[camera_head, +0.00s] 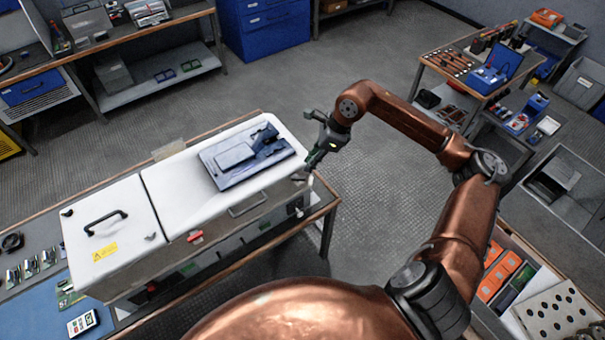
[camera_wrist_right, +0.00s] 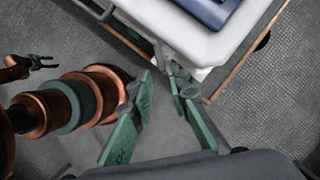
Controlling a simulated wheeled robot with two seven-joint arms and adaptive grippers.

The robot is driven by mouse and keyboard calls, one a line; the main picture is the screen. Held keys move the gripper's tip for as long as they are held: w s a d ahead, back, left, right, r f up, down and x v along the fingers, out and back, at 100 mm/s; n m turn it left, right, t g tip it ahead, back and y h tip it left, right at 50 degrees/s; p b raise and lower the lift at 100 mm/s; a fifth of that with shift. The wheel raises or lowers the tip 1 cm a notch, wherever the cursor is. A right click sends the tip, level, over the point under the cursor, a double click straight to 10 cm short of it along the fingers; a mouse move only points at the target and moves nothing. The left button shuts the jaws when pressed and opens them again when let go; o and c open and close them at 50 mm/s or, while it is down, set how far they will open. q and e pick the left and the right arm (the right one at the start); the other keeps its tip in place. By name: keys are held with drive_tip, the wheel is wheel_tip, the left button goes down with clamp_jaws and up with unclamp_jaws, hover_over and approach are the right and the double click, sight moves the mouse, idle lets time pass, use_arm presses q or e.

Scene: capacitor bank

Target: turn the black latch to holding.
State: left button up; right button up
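The white-lidded cabinet (camera_head: 190,190) stands on a bench at the left of the head view. A small dark latch-like part (camera_head: 299,177) sits at its right corner; I take it for the black latch, though its setting is too small to read. In the wrist view a grey-black part (camera_wrist_right: 178,71) shows there, just past the fingertips. My right gripper (camera_head: 310,165) is at that corner; in the wrist view its green fingers (camera_wrist_right: 160,84) are apart, with no clear grip on anything. My left gripper (camera_wrist_right: 45,62) shows small in the wrist view, its fingers spread, away from the cabinet.
A blue device (camera_head: 232,160) lies on the cabinet lid. A black handle (camera_head: 105,222) and a red latch (camera_head: 195,236) are also on the cabinet. A tool cart (camera_head: 470,70) stands at the back right. Open floor (camera_head: 390,185) lies right of the bench.

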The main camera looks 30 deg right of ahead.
sight(300, 177)
drive_tip(key=p+x, duration=0.1)
drive_tip(key=x, duration=0.6)
drive_tip(key=shift+f, duration=0.35)
drive_tip(key=shift+c, duration=0.2)
clamp_jaws()
